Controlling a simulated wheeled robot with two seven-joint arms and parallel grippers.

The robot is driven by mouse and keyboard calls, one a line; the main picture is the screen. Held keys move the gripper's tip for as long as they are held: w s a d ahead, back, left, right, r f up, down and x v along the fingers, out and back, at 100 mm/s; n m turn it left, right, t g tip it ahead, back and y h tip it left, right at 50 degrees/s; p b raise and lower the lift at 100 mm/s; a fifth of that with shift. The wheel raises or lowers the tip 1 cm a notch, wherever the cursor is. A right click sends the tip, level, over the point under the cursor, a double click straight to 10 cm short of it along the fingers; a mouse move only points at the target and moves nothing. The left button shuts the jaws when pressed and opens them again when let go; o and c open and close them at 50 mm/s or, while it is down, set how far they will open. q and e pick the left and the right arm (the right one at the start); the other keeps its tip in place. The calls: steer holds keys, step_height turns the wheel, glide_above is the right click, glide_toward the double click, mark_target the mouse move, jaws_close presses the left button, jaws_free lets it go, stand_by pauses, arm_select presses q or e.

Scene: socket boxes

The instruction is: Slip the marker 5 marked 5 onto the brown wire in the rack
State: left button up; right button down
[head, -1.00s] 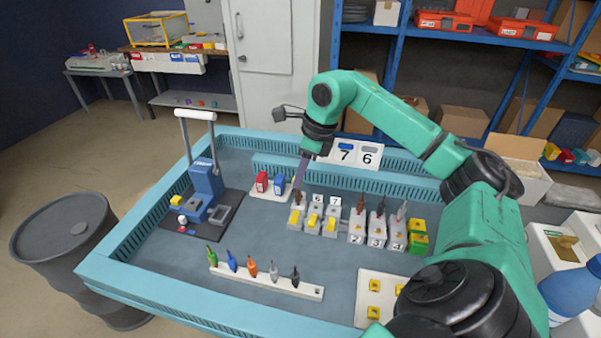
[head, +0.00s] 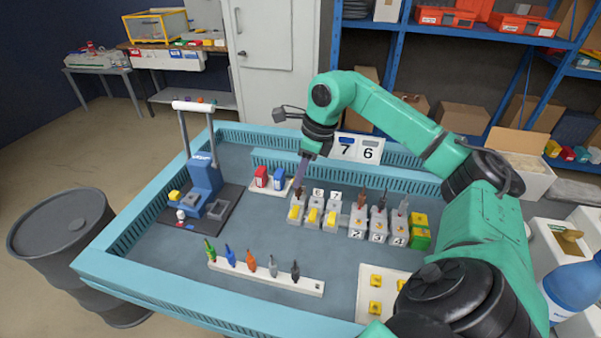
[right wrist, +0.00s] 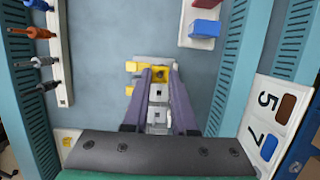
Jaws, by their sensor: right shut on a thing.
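My right gripper (head: 299,192) points down at the leftmost of three grey boxes with yellow fronts (head: 296,212). In the right wrist view its purple fingers (right wrist: 160,70) are shut on a small yellow piece with a dark hole, taken as marker 5 (right wrist: 158,73). It is still at the box; its number cannot be read. The front white rack (head: 308,287) holds upright green, blue, orange-brown, grey and black wires. The orange-brown wire (head: 250,261), the likeliest brown one, also shows in the right wrist view (right wrist: 38,33). My left gripper is not in view.
A blue press (head: 205,183) stands left. The mat between boxes and rack is clear.

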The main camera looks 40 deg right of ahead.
steer(key=shift+c, duration=1.1)
jaws_free()
steer(key=shift+r, duration=0.1)
step_height(320, 180, up, 8)
steer(key=p, duration=0.7)
steer(key=shift+p, duration=0.35)
steer(key=shift+f, duration=0.35)
